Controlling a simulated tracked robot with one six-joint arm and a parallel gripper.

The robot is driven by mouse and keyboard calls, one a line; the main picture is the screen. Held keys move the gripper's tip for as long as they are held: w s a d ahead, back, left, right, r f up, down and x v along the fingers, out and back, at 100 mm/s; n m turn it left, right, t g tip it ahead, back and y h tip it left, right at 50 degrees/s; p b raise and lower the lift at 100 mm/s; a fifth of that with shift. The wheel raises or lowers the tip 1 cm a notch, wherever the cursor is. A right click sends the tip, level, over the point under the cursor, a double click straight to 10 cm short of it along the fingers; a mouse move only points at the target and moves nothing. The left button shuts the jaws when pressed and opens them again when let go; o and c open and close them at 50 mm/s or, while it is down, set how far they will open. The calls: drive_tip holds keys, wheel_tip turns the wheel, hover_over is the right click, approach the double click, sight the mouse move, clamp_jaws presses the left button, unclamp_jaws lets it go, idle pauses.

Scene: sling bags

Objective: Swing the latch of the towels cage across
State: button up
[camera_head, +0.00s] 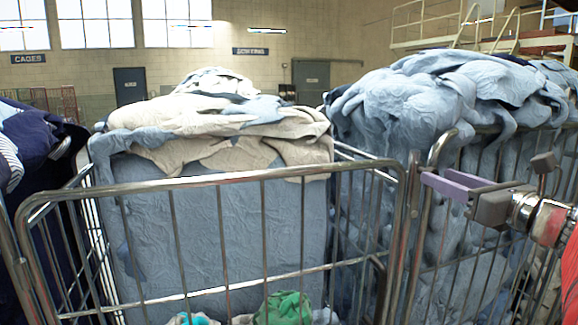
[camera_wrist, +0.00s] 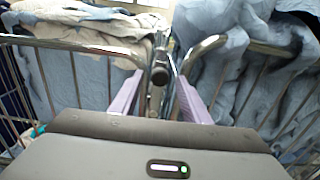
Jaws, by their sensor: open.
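My gripper (camera_head: 432,180) has purple fingers and is open at the top corner where two wire cages meet. In the wrist view, the gripper (camera_wrist: 161,80) has a dark round knob (camera_wrist: 159,73) on a metal bar between its fingers, seemingly part of a latch. I cannot tell whether the fingers touch it. The middle cage (camera_head: 230,180) holds a tall load of blue-grey and cream cloth. The right cage (camera_head: 438,150) holds heaped blue-grey cloth. No label shows which one is the towels cage. The latch is not clear in the head view.
Navy cloth (camera_head: 45,150) fills another cage at the left edge. Green cloth (camera_head: 283,308) lies low in the middle cage. Signs and doors are on the far wall, with a railed platform (camera_head: 460,25) at upper right. Cage rails crowd the gripper on both sides.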

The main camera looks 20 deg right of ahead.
drive_tip(key=shift+w, duration=2.3)
drive_tip(key=shift+c, duration=0.6)
clamp_jaws()
